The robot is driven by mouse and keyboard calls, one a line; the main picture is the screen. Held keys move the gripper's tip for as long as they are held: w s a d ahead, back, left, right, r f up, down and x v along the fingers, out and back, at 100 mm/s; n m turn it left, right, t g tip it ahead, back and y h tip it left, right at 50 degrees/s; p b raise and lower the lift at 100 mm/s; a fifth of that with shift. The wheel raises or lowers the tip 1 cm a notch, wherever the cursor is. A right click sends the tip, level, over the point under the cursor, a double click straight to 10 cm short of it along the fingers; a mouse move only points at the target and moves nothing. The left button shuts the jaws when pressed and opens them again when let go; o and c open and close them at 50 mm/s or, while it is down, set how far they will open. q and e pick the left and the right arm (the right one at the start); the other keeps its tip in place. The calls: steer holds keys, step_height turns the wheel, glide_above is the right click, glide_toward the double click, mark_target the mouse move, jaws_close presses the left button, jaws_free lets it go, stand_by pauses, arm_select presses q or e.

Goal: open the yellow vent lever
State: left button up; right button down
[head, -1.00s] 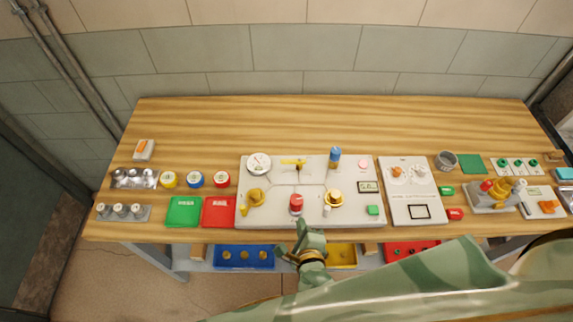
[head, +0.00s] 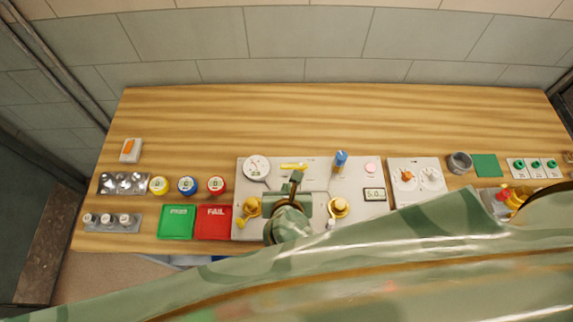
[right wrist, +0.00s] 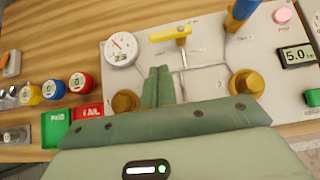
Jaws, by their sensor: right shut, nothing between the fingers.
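The yellow vent lever (head: 293,166) lies about crosswise at the back of the grey valve panel (head: 346,186). In the right wrist view the lever (right wrist: 168,34) is a yellow bar on a short post, just beyond my fingertips. My right gripper (head: 297,176) is over the panel, in front of the lever; its green fingers (right wrist: 159,70) are shut together and empty. In the right wrist view a gap shows between fingertips and bar; I cannot tell whether they touch the post. The arm hides the panel's front middle. My left gripper is not in view.
A white gauge (head: 256,168) stands left of the lever and a blue-handled valve (head: 341,160) right of it. Brass knobs (head: 339,207) flank the gripper. A display (head: 374,195) reads 5.0. The wooden table behind the panel (head: 300,120) is clear.

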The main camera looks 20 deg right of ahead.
mark_target(294, 166)
steer(key=x, duration=0.9)
steer(key=shift+w+f+b, duration=0.1)
steer(key=shift+b, duration=0.3)
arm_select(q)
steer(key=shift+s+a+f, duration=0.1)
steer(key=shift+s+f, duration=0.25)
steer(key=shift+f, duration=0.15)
arm_select(e)
steer(key=shift+w+d+f, duration=0.15)
steer(key=shift+w+f, duration=0.1)
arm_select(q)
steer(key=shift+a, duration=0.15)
